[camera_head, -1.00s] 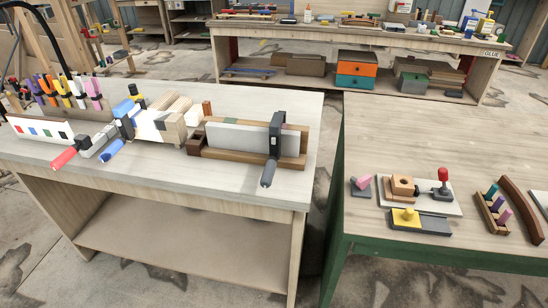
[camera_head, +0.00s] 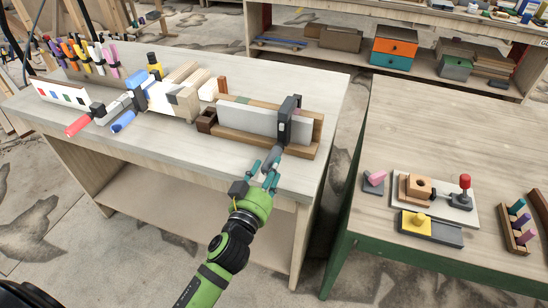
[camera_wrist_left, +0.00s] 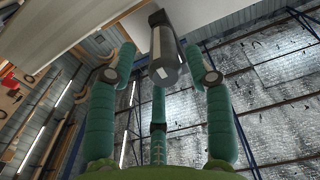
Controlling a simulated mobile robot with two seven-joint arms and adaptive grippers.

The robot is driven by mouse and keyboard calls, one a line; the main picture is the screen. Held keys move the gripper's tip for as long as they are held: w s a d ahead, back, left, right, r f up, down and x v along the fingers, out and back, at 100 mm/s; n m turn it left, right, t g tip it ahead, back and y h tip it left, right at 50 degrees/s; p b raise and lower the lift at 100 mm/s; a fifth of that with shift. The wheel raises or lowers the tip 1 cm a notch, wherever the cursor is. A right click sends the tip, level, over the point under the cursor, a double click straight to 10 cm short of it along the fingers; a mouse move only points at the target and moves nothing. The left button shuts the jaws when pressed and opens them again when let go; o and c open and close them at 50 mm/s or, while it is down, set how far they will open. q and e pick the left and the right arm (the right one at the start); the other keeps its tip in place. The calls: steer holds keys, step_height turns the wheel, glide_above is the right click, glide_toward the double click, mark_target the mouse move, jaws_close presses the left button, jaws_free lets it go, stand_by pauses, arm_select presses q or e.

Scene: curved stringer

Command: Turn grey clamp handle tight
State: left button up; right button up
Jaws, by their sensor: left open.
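A dark clamp (camera_head: 289,118) stands on the right end of a wooden fixture holding a pale board (camera_head: 250,118). Its grey handle (camera_head: 270,154) points down toward the table's front edge. My left gripper (camera_head: 263,168) is at this handle, with its teal fingers open. In the left wrist view, the grey handle (camera_wrist_left: 164,62) comes in from above between the spread fingers (camera_wrist_left: 160,78). I cannot tell whether any finger touches it. The handle is partly hidden by the fingers in the head view. My right gripper is out of view.
To the left on the same table (camera_head: 225,165) are clamps with a red handle (camera_head: 78,125) and a blue handle (camera_head: 123,121), near wooden blocks (camera_head: 178,95). A second table (camera_head: 400,150) with small parts stands at right, across a gap.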

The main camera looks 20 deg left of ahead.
mark_target(274, 157)
arm_select(q)
steer(key=w, duration=0.2)
steer(key=shift+w, duration=0.4)
steer(key=shift+w+d+p, duration=0.1)
steer(key=shift+w+p, duration=0.2)
steer(key=shift+w, duration=0.25)
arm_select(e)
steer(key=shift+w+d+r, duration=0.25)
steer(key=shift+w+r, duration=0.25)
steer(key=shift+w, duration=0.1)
arm_select(q)
jaws_close()
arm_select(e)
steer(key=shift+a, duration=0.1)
